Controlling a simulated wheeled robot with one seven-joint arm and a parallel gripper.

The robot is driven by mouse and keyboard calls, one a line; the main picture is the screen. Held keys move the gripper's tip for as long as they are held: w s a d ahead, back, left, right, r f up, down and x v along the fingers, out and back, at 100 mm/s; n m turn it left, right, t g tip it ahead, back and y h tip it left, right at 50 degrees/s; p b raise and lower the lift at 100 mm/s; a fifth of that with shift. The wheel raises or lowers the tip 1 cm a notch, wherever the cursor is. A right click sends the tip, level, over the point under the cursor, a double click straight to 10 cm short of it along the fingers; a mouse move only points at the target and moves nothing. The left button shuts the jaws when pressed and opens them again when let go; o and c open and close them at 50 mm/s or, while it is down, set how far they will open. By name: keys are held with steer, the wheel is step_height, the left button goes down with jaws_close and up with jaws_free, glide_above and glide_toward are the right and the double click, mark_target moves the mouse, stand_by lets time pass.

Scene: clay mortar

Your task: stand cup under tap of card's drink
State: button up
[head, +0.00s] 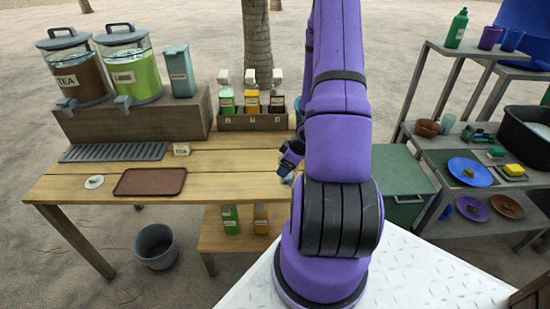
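A small card (181,149) on the wooden table appears to read TEA. The brown-filled dispenser (77,74) at the far left bears a TEA label, and its grey tap (67,104) hangs at its front. A green-filled dispenser (133,68) stands beside it, its label too small to read, with its own tap (123,102). A purple cup (489,38) and a blue cup (511,40) stand on the top shelf at right. My gripper (287,170) is by the table's right end, partly hidden by my purple arm; its fingers are too small to judge.
A slotted drip grate (112,152) lies below the taps. A brown tray (150,182) and white disc (94,182) lie in front. A bottle rack (252,122) stands at the table's back right. A grey bucket (155,246) is on the ground. Shelves at right hold plates.

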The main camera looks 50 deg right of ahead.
steer(key=s+a, duration=0.1)
steer(key=s, duration=0.5)
steer(key=w+a+r+m, duration=0.1)
steer(key=w+a, duration=0.3)
steer(key=w, duration=0.5)
steer(key=w+a+r+m, duration=0.1)
steer(key=w+a, duration=0.4)
steer(key=w, duration=0.5)
steer(key=w+a, duration=0.3)
steer(key=a, duration=0.3)
steer(key=w+a+r+m+h, duration=0.1)
steer(key=w+a, duration=0.2)
steer(key=a, duration=0.3)
steer(key=w+a, duration=0.3)
steer(key=a, duration=0.4)
steer(key=shift+w+r+m, duration=0.3)
steer(key=shift+w+r, duration=0.05)
steer(key=shift+r, duration=0.05)
